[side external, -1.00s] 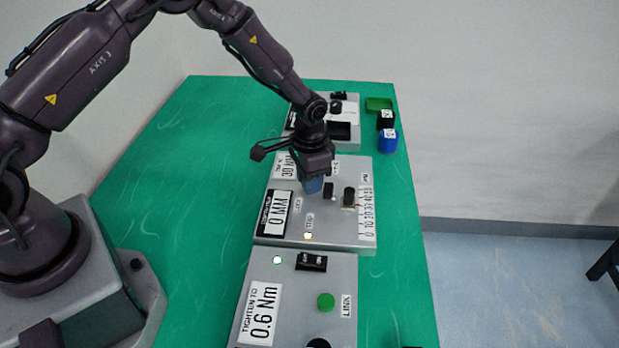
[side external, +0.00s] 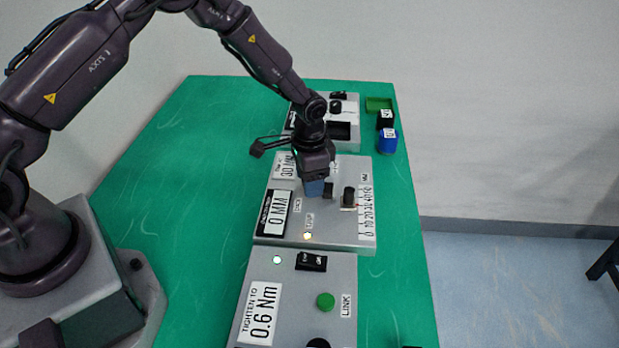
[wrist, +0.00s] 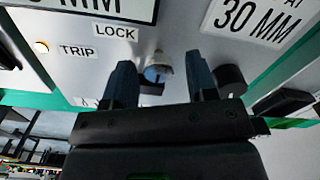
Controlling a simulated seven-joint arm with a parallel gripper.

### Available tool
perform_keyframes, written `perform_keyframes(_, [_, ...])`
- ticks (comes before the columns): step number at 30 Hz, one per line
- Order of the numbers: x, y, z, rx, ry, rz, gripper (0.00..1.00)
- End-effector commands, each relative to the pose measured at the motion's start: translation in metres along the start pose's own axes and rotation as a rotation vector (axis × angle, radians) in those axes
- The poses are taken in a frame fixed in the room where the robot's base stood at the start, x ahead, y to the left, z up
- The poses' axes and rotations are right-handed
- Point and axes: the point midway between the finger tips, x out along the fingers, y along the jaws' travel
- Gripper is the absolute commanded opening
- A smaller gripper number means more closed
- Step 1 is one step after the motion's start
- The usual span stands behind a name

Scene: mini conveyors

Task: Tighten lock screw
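The lock screw (wrist: 160,63) shows in the wrist view as a small silvery round head with a bluish part, beside the LOCK label (wrist: 115,33). My gripper (wrist: 161,78) has its two dark blue fingers apart, one on each side of the screw head, with a visible gap to each. In the side external view my gripper (side external: 315,188) points down over the middle grey panel (side external: 335,235), and its fingers hide the screw there. I cannot tell how deep the fingertips reach around the head.
The front panel has a "Tighten to 0.6 Nm" label (side external: 261,313), a black switch (side external: 311,261) and a green button (side external: 325,302). The green table (side external: 190,190) is clear at left.

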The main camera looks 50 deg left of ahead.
Motion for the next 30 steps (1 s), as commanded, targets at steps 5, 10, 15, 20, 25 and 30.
perform_keyframes(5, [0.000,0.000,0.000,-0.001,0.000,0.001,0.52])
perform_keyframes(10, [-0.013,0.000,0.000,-0.002,0.001,0.000,0.52])
perform_keyframes(15, [-0.047,0.000,-0.001,-0.001,0.005,-0.002,0.52])
perform_keyframes(20, [-0.084,0.000,-0.001,-0.001,0.004,-0.001,0.52])
perform_keyframes(25, [-0.113,0.000,0.000,0.000,0.003,-0.002,0.52])
perform_keyframes(30, [-0.127,0.000,0.000,-0.001,0.001,0.000,0.52])
